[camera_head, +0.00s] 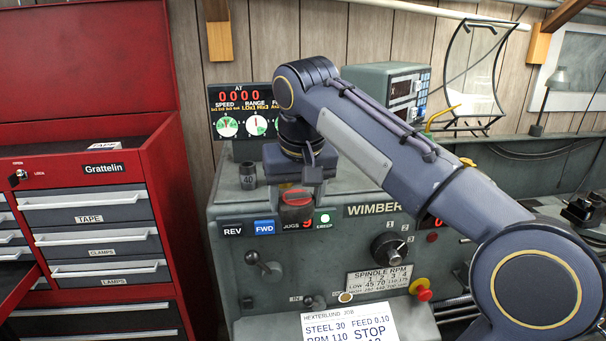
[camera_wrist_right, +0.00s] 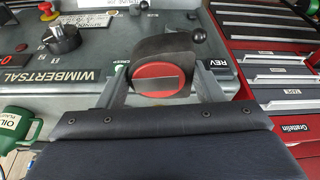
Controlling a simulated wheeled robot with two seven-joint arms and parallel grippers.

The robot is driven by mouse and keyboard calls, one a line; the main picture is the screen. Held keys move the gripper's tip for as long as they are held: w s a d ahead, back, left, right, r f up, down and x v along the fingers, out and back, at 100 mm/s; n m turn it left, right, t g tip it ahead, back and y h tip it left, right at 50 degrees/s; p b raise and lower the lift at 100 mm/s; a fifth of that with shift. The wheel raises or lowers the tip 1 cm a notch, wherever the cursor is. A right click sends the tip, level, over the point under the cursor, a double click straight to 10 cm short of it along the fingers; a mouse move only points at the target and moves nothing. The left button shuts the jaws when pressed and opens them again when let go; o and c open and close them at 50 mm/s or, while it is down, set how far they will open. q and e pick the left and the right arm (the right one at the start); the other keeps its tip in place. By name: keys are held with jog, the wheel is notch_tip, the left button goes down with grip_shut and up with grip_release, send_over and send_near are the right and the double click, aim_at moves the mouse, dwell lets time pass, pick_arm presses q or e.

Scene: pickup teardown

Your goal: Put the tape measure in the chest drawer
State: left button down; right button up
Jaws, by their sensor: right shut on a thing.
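My right gripper (camera_head: 297,188) is shut on the tape measure (camera_head: 296,206), a dark case with a red round face. It is held in front of the grey lathe housing, just above the row of REV and FWD buttons. In the right wrist view the tape measure (camera_wrist_right: 160,78) sits between the two fingers (camera_wrist_right: 163,88). The red tool chest (camera_head: 178,190) stands at the left with grey drawers. The drawer labelled TAPE (camera_head: 85,204) looks shut, as do the CLAMPS and LAMPS drawers below it. My left gripper is out of view.
The lathe (camera_head: 330,250) fills the middle, with knobs, a red stop button (camera_head: 423,290) and a job sheet (camera_head: 348,325). A readout (camera_head: 242,110) stands behind my wrist. The chest's open red lid (camera_head: 75,60) rises at the left. A red edge juts out at lower left.

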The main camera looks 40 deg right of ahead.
jog(key=w+a+f+n, duration=0.1)
jog(key=a+f, duration=0.3)
jog(key=f, duration=0.8)
jog(key=w+a+f+n+y, duration=0.1)
jog(key=a+f, duration=0.3)
jog(key=f, duration=0.7)
jog(key=w+a+f+n, duration=0.2)
jog(key=a+f, duration=0.2)
jog(key=f, duration=0.8)
jog(key=shift+a+f+n, duration=0.2)
jog(key=shift+f+n, duration=0.1)
jog(key=shift+f, duration=0.05)
